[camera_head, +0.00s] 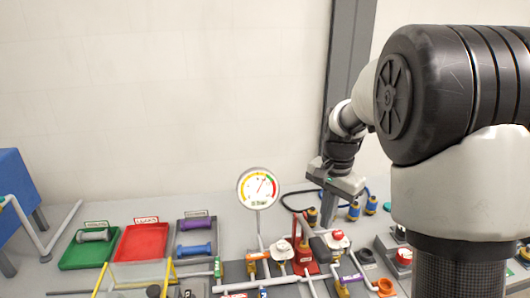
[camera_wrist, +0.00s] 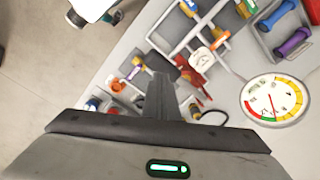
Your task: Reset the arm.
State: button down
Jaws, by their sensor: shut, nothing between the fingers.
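My gripper (camera_head: 327,212) hangs from my arm above the pump skid, fingers pointing down. In the wrist view its dark fingers (camera_wrist: 158,98) are together with nothing between them. Behind the fingertips lie the skid's pipes and valves; the gap between fingertips and skid is hard to judge. A round pressure gauge (camera_head: 259,188) on a post stands left of my gripper; it also shows at the right in the wrist view (camera_wrist: 275,99).
A green tray (camera_head: 75,258) with a grey part, an empty red tray (camera_head: 140,243) and a grey tray (camera_head: 211,228) with purple and blue parts lie at the left. A blue box (camera_head: 15,185) stands far left. Red-topped fittings (camera_head: 337,234) crowd the skid below my arm.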

jog(key=s+r+n+t, duration=0.3)
jog(key=s+r+n, duration=0.1)
jog(key=s+r, duration=0.7)
jog(key=s+n+t, duration=0.2)
jog(key=s+n, duration=0.3)
jog(key=s, duration=0.7)
jog(key=shift+s, duration=0.25)
jog(key=shift+r, duration=0.1)
